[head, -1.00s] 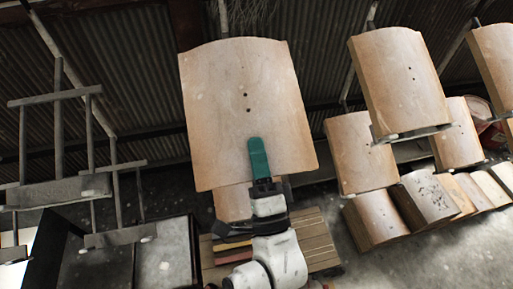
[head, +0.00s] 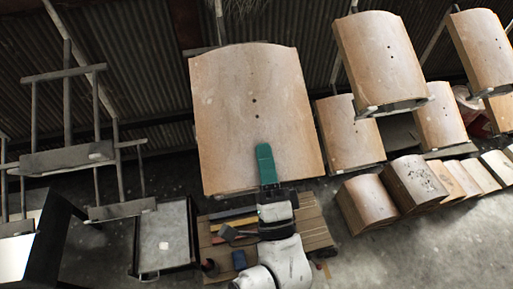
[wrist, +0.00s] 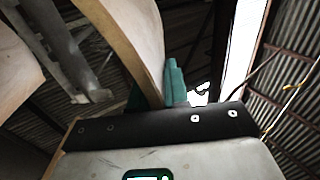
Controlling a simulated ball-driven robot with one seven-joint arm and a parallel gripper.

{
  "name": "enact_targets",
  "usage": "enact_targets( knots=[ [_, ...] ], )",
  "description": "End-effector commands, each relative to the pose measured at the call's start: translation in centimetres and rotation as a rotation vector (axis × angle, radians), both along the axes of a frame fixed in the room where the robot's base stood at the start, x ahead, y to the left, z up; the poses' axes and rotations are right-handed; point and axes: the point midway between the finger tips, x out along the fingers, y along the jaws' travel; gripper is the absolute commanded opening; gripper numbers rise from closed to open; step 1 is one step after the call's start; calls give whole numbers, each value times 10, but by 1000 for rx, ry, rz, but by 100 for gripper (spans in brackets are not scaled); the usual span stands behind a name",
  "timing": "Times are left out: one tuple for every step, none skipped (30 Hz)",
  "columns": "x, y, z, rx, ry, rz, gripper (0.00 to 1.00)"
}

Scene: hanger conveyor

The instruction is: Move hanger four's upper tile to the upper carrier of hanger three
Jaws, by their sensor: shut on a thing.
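My gripper (head: 266,165) has teal fingers shut on the lower edge of a large curved tan tile (head: 255,110) with two small holes. It holds the tile up, nearly upright. In the wrist view, the held tile's edge (wrist: 135,35) rises between the fingers (wrist: 160,88). A hanger rod (head: 219,22) shows above the held tile; what hangs behind it is hidden. At the left, a hanger has an empty upper carrier (head: 68,159) and an empty lower carrier (head: 122,209). Hanger numbers are not visible.
Hangers at the right carry tiles, including an upper tile (head: 380,60) and a lower tile (head: 348,135). A row of tiles (head: 415,183) stands below them. A wooden pallet (head: 318,228) with tools and a dark metal table (head: 163,240) stand low in front.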

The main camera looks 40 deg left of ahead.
Motion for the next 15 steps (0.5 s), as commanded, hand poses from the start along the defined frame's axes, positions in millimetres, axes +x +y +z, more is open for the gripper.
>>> enact_targets(
  knots=[
    [1, -7, 5, 14, -12, -17, 0],
    [1, -10, 3, 14, -12, -23, 0],
    [3, -15, 0, 13, -12, -35, 0],
    [4, -19, -2, 13, -13, -44, 0],
    [5, -23, -5, 13, -14, -53, 0],
    [6, -29, -8, 12, -13, -65, 0],
    [6, -33, -10, 12, -13, -74, 0],
    [7, -37, -13, 12, -13, -83, 0],
    [9, -44, -17, 12, -13, -98, 0],
    [10, -49, -20, 12, -13, -110, 0],
    [11, -55, -23, 12, -14, -122, 0],
    [12, -61, -27, 11, -13, -137, 0],
    [14, -69, -32, 10, -12, -153, 0],
    [16, -76, -36, 10, -12, -168, 0],
    [18, -85, -41, 10, -12, -190, 0]
  ],
)
